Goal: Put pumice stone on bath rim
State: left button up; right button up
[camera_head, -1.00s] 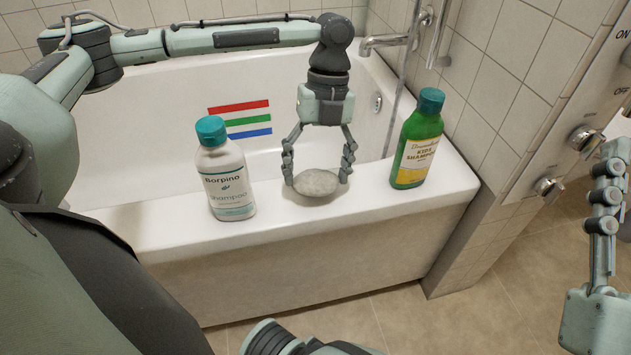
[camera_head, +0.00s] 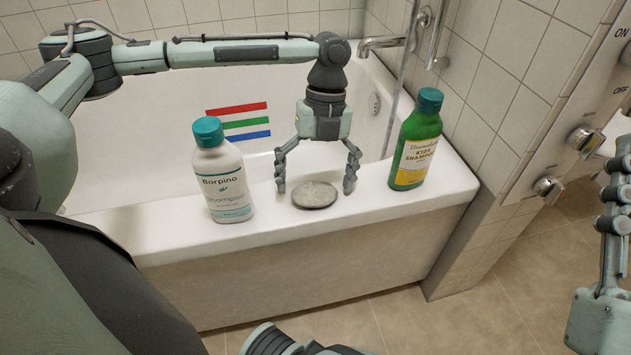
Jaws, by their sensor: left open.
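The grey, rounded pumice stone (camera_head: 314,195) lies flat on the white bath rim (camera_head: 285,232), between two bottles. My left gripper (camera_head: 315,188) points down over the stone from behind. Its fingers are spread wide, one on each side of the stone and apart from it. My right gripper (camera_head: 615,190) is at the right edge, partly cut off, away from the bath. Its finger opening does not show clearly.
A white shampoo bottle (camera_head: 222,180) with a teal cap stands on the rim left of the stone. A green kids shampoo bottle (camera_head: 417,145) stands to its right. Behind are the tub's hollow, a tap (camera_head: 382,43) and a tiled wall.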

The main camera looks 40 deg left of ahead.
pick_arm(q)
jog(key=shift+r, duration=0.2)
jog(key=p+v, duration=0.2)
jog(key=v, duration=0.5)
jog(key=p+v, duration=0.1)
jog(key=v, duration=0.4)
pick_arm(e)
jog(key=w+f+g+h, duration=0.1)
jog(key=w+f+g, duration=0.2)
jog(key=f+g, duration=0.2)
notch_tip(320, 180, down, 3)
jog(key=shift+a+r+h, duration=0.2)
jog(key=shift+a+h, duration=0.2)
pick_arm(q)
jog(key=shift+d+f, duration=0.1)
jog(key=shift+f, duration=0.05)
